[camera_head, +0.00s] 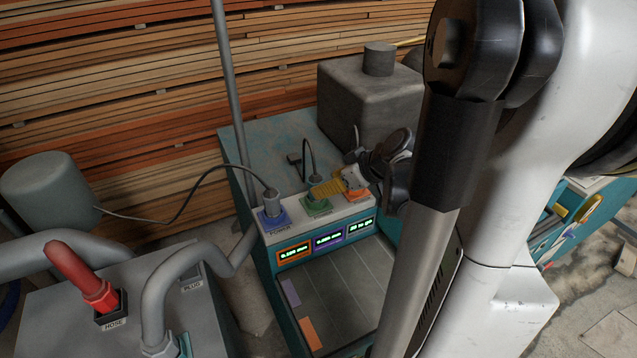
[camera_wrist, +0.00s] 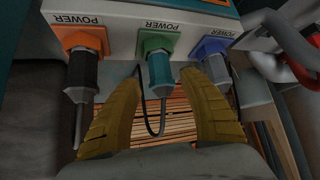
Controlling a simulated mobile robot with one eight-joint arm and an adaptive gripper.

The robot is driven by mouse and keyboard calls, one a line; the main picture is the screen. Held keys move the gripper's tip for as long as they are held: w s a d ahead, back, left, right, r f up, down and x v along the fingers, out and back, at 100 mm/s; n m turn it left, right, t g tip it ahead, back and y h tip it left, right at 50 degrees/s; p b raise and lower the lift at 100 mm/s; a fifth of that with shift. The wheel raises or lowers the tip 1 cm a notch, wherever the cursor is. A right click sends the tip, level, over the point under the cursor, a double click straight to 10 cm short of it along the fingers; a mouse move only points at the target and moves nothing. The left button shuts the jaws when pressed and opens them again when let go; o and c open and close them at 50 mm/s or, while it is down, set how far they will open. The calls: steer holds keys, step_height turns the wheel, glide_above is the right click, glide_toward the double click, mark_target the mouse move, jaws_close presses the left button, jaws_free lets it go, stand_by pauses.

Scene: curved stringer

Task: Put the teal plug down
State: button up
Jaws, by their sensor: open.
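The teal plug (camera_wrist: 158,75) sits at the green power socket (camera_wrist: 158,42) in the middle of the panel in the wrist view, its black cable looping beneath it. My gripper (camera_wrist: 158,88) is open, with one yellow finger on each side of the plug and visible gaps between. In the head view my gripper (camera_head: 330,187) is at the green socket (camera_head: 317,206), and its fingers largely hide the plug there.
A dark plug sits at the orange socket (camera_wrist: 82,42) and a grey plug (camera_wrist: 215,72) at the blue socket (camera_wrist: 213,47), close on either side. A grey box (camera_head: 365,105) stands behind. A bench with a red plug (camera_head: 85,275) and thick pipes is at the left.

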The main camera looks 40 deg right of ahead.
steer(key=a+p+v, duration=0.1)
steer(key=p+v, duration=0.1)
steer(key=v, duration=0.4)
steer(key=s+a+r+g, duration=0.1)
steer(key=s+a+r, duration=0.1)
steer(key=a, duration=0.9)
steer(key=s+a+r+m+h, duration=0.1)
steer(key=s+a+r, duration=0.1)
steer(key=a, duration=1)
steer(key=shift+a+r+m+g, duration=0.3)
steer(key=shift+a+g, duration=0.05)
steer(key=shift+g, duration=0.05)
steer(key=shift+s, duration=0.1)
step_height(320, 180, down, 4)
steer(key=b, duration=0.4)
